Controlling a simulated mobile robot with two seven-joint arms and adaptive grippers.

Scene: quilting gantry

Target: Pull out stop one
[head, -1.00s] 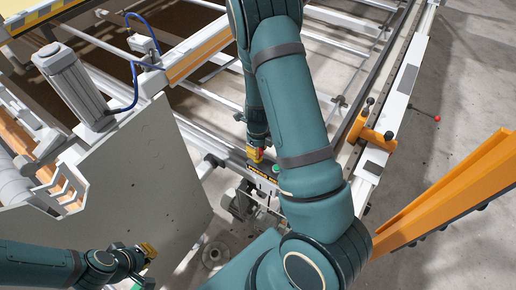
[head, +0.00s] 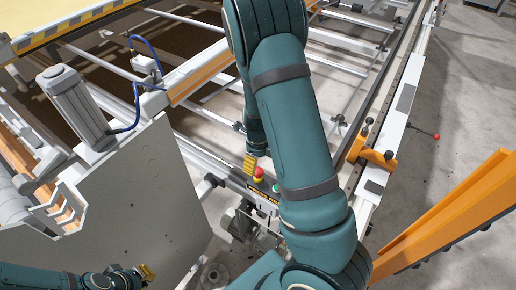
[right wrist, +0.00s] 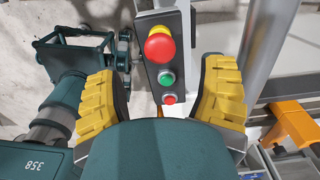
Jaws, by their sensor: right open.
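A red mushroom stop button (right wrist: 160,46) with a yellow collar sits at the top of a dark control box (right wrist: 150,18). In the right wrist view it lies between and beyond the two yellow fingers of my right gripper (right wrist: 160,72), which are spread open and not touching it. In the head view the button (head: 259,173) shows just below right of my right gripper (head: 250,163). My left gripper (head: 147,272) is low at the left, well away from the button; its opening is too small to judge.
A green button (right wrist: 166,77) and a small red button (right wrist: 169,98) sit below the mushroom on the same box. A grey panel (head: 140,200) stands left of it. An orange bracket (head: 371,151) and a white rail (head: 409,90) are to the right.

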